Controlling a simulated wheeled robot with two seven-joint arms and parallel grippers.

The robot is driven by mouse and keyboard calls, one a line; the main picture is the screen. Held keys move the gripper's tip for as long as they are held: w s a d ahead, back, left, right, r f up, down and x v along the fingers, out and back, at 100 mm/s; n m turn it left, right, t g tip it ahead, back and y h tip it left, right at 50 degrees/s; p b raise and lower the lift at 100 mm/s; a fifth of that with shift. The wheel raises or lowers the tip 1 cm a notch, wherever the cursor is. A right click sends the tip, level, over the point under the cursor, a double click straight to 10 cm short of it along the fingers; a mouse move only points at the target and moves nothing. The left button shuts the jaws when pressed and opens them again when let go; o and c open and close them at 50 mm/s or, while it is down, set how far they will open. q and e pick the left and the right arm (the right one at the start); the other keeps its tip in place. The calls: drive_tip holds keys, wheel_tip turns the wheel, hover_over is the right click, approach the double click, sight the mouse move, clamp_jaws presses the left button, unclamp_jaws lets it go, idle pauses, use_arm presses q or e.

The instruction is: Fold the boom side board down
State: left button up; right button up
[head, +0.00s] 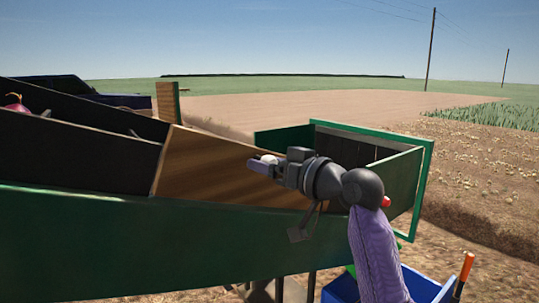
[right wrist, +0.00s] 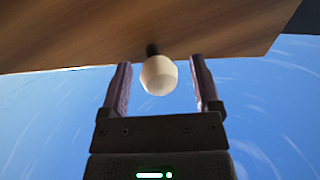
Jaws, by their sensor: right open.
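The boom side board appears to be the brown wooden panel (head: 215,172), standing tilted along the green side wall of the machine. In the right wrist view the board (right wrist: 130,28) spans the top, with a pale round knob (right wrist: 158,76) on a short dark stem at its lower edge. My right gripper (head: 263,166) is at the board's upper right part. In the wrist view its two fingers (right wrist: 160,66) are apart, one on each side of the knob, with gaps to both. My left gripper is not in view.
The long green side wall (head: 120,245) runs below the board. A green-framed box end (head: 425,190) stands to the right. A blue crate (head: 425,287) and an orange-tipped post (head: 465,268) are at lower right. An onion (head: 16,103) shows at far left.

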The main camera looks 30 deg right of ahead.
drive_tip(key=shift+w, duration=0.1)
clamp_jaws()
idle(0.3)
idle(1.1)
